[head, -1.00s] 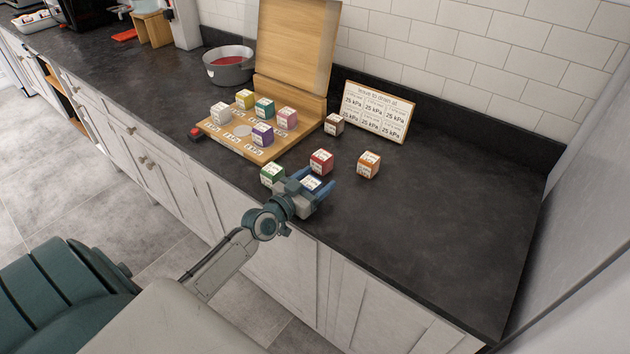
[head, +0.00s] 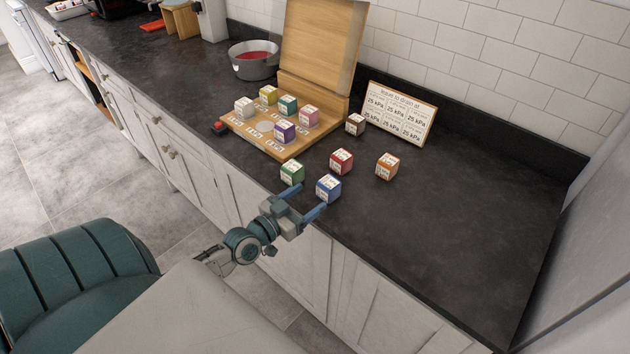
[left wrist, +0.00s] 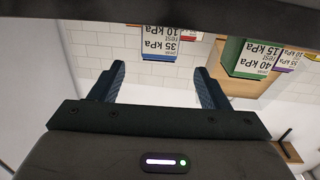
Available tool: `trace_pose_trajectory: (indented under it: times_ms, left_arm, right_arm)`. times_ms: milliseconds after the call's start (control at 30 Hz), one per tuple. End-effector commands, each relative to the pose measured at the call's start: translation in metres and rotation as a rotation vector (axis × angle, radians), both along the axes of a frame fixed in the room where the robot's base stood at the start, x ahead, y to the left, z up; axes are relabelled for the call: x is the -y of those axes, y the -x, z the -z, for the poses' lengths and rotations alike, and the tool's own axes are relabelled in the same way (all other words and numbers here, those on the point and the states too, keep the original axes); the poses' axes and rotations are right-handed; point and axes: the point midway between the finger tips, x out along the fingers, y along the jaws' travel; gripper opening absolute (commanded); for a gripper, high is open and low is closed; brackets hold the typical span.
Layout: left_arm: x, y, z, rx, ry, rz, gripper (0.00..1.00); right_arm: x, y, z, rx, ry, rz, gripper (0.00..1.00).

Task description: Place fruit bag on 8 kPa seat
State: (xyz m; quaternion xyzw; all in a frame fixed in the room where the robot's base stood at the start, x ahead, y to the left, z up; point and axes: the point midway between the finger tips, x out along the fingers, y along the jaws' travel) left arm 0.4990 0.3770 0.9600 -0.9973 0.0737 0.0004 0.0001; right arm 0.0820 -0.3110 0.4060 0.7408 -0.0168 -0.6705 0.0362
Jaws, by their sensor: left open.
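Several small labelled cubes stand on the dark counter and on an open wooden case (head: 292,152). I cannot tell which is the fruit bag. The blue cube (head: 328,188) stands near the counter's front edge; in the left wrist view its label (left wrist: 153,44) reads 35 kPa and 10 kPa. The green cube (head: 292,172) is beside it. My left gripper (head: 306,199) is open and empty at the front edge, fingers pointing towards the blue cube, apart from it. A bare pale round seat (head: 266,127) shows among the case's cubes. The case's markings are too small to read.
A red cube (head: 341,161), an orange cube (head: 387,166) and a brown cube (head: 355,124) stand loose on the counter. A sign (head: 398,113) with several 25 kPa entries leans behind. A grey pot (head: 253,61) stands behind the case. The counter's right part is clear.

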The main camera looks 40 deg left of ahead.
Motion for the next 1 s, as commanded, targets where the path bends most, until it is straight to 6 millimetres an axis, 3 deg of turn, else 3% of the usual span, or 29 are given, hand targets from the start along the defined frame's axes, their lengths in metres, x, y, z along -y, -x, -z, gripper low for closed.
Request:
trace_pose_trajectory:
  times_ms: [233,500,767,1000]
  left_arm:
    - [0.003,-0.005,0.003,0.003,0.001,-0.001,0.71]
    - [0.008,-0.044,0.003,0.004,0.002,-0.002,0.71]
    - [0.011,-0.062,0.001,0.003,0.002,-0.001,0.71]
    - [0.017,-0.095,-0.002,0.003,0.003,-0.001,0.71]
  right_arm:
    - [0.0,0.0,0.003,0.0,0.0,0.0,0.36]
    - [-0.001,0.0,0.014,0.0,-0.001,0.0,0.36]
    - [-0.001,-0.001,0.017,0.001,-0.001,0.0,0.36]
    - [0.0,0.0,0.02,0.0,-0.001,0.0,0.36]
